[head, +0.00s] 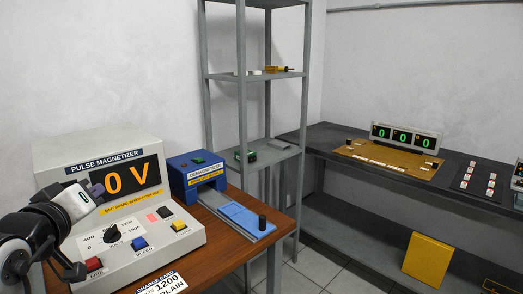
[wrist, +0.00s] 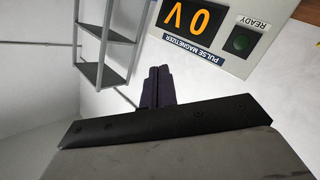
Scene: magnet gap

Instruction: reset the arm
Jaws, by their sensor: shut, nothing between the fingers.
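My arm comes in from the left edge in the head view. My gripper (head: 97,189) is in front of the pulse magnetizer (head: 60,155), beside its display, which reads 0 V in orange. In the wrist view my gripper (wrist: 160,70) shows two dark fingers pressed together with nothing between them. The pulse magnetizer (wrist: 237,60) appears upside down there, with its READY lamp dark green. I cannot tell whether the fingers touch anything.
The magnetizer's panel has a red FIRE button (head: 94,265), a blue button (head: 139,243) and a knob (head: 111,233). A blue device (head: 196,172) with a slide (head: 245,218) stands to its right. A grey shelf rack (head: 241,100) and a dark bench (head: 460,163) lie beyond.

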